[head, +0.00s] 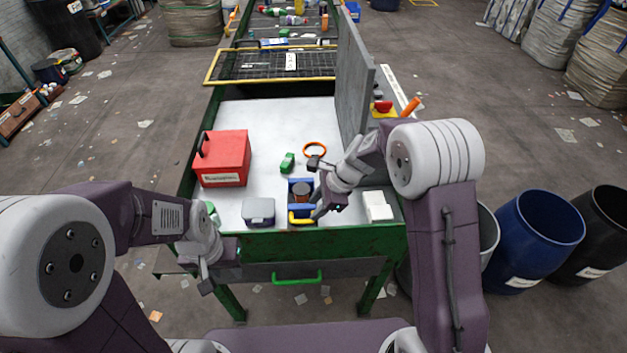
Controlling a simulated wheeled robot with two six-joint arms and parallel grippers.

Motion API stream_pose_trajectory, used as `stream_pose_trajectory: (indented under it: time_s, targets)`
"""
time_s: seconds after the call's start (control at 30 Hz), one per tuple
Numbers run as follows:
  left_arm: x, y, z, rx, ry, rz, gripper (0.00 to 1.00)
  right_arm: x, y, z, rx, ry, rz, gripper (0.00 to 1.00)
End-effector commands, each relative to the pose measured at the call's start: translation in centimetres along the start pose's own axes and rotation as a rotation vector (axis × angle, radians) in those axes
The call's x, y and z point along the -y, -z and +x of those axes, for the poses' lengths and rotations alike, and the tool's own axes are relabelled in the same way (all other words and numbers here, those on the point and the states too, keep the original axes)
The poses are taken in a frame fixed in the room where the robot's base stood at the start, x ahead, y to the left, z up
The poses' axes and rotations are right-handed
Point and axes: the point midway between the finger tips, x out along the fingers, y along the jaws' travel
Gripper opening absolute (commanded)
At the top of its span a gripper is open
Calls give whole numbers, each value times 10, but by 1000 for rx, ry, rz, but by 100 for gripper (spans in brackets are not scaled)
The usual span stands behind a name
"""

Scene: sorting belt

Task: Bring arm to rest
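My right gripper (317,189) reaches in over the white sorting table (262,118). Its fingers look spread apart, beside a blue bin (302,184) that holds a brown round item (301,189). I see nothing held between the fingers. My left gripper (207,274) hangs at the table's front left corner, outside the green front edge. It points downward, and its fingers overlap the arm from this angle, so its opening is unclear.
On the table are a red box (224,159), a grey-lidded box (258,211), a green block (288,161), an orange ring (314,150) and a white block (377,206). A grey upright panel (353,80) bounds the right side. Blue barrel (537,236) stands right.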

Motion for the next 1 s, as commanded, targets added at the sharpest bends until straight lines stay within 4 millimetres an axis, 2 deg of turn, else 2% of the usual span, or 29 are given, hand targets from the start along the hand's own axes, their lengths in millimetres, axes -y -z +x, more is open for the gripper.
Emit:
stream_pose_trajectory:
  time_s: [0.17, 0.23, 0.3, 0.37, 0.47, 0.5, 0.6, 0.7, 0.8, 1.0]
  targets:
    - [0, 0, 0, 0, 0, 0, 36, 1, 1, -1, 0, 4, 2, 36]
    - [0, 0, 0, 0, 0, 0, 36, 10, 0, -14, 1, 36, 0, 36]
    - [0, 0, 0, 0, 0, 0, 36, 14, -1, -40, -2, 82, -4, 36]
    - [0, 0, 0, 0, 0, 0, 36, -5, 8, -63, -40, 89, -42, 36]
    - [0, 0, 0, 0, 0, 0, 36, -64, 40, -92, -163, 34, -333, 36]
    - [0, 0, 0, 0, 0, 0, 36, -90, 54, -98, -209, -11, -495, 36]
    - [0, 0, 0, 0, 0, 0, 36, -149, 83, -104, -275, -160, -925, 36]
    - [0, 0, 0, 0, 0, 0, 36, -182, 99, -100, -264, -295, -1253, 36]
    - [0, 0, 0, 0, 0, 0, 36, -183, 104, -100, -259, -335, -1436, 36]
    - [0, 0, 0, 0, 0, 0, 36, -182, 103, -100, -251, -343, -1496, 36]
